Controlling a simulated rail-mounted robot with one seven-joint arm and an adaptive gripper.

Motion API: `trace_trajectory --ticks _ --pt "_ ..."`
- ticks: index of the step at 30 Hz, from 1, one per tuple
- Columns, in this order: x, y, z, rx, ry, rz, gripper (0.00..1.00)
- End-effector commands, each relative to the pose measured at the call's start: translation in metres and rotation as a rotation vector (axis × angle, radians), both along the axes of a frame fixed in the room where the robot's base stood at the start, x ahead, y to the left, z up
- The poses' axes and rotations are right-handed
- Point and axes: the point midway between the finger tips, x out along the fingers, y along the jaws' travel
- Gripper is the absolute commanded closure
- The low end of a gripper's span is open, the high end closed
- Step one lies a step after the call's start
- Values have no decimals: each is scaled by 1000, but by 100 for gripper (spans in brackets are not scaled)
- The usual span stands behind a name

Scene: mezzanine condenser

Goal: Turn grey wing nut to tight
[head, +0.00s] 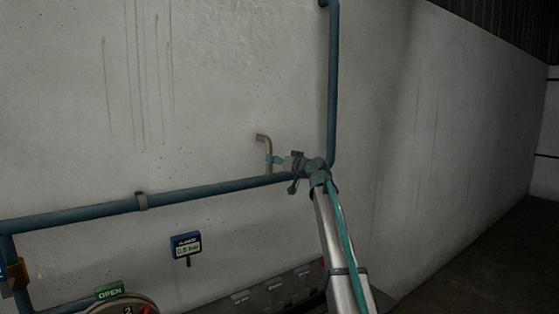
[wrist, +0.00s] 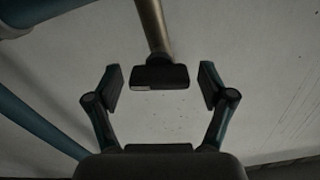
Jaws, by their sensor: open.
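In the wrist view a dark grey block-like piece, which looks like the grey wing nut (wrist: 160,77), sits at the near end of a tan pipe (wrist: 151,25). My gripper (wrist: 161,86) is open, with one finger pad on each side of the nut and a visible gap on both sides. In the head view the tan bent pipe (head: 264,141) stands out by the wall, and my gripper (head: 274,160) is at its lower part. The nut cannot be made out there. The nut's turned position is hard to tell.
A blue pipe (head: 90,214) runs along the wall below the gripper, and a vertical blue pipe (head: 333,80) stands to its right. A blue gauge display (head: 186,245), a green OPEN sign (head: 109,289) and a round dial (head: 122,305) are at lower left. The wall above is bare.

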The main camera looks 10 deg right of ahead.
Motion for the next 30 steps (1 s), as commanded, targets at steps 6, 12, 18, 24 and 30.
trace_trajectory --ticks 6,12,18,24,30 --pt "0 0 0 0 0 0 39" --pt "0 0 0 0 0 0 72" --pt "0 0 0 5 2 0 79" --pt "0 -1 -1 45 22 0 79" --pt "1 -1 -2 147 70 0 79"
